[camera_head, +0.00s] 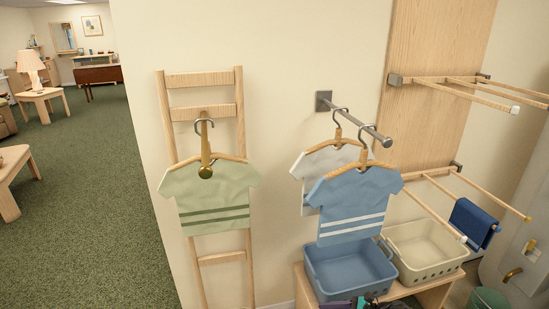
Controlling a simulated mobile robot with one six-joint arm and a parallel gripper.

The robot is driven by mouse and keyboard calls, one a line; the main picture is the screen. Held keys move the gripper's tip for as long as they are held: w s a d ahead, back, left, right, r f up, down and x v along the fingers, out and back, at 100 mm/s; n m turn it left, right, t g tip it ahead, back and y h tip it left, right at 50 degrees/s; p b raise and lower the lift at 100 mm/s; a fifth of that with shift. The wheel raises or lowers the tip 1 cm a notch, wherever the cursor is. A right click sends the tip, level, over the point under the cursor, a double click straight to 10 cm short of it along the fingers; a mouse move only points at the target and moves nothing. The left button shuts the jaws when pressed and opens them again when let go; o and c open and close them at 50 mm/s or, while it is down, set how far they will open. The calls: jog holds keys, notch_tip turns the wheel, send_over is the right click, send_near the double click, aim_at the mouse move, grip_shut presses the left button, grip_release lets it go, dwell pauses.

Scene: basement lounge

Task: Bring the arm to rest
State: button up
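My arm and gripper do not show in the head view, so their pose and what the gripper holds cannot be seen. A blue striped shirt (352,200) and a pale grey shirt (308,172) hang from a metal wall rod (362,124). The blue shirt partly covers the grey one.
A blue basket (345,270) and a cream basket (425,245) stand on a low wooden bench (437,293). Wooden drying rails (480,93) jut out at right, a dark blue cloth (470,222) on the lower ones.

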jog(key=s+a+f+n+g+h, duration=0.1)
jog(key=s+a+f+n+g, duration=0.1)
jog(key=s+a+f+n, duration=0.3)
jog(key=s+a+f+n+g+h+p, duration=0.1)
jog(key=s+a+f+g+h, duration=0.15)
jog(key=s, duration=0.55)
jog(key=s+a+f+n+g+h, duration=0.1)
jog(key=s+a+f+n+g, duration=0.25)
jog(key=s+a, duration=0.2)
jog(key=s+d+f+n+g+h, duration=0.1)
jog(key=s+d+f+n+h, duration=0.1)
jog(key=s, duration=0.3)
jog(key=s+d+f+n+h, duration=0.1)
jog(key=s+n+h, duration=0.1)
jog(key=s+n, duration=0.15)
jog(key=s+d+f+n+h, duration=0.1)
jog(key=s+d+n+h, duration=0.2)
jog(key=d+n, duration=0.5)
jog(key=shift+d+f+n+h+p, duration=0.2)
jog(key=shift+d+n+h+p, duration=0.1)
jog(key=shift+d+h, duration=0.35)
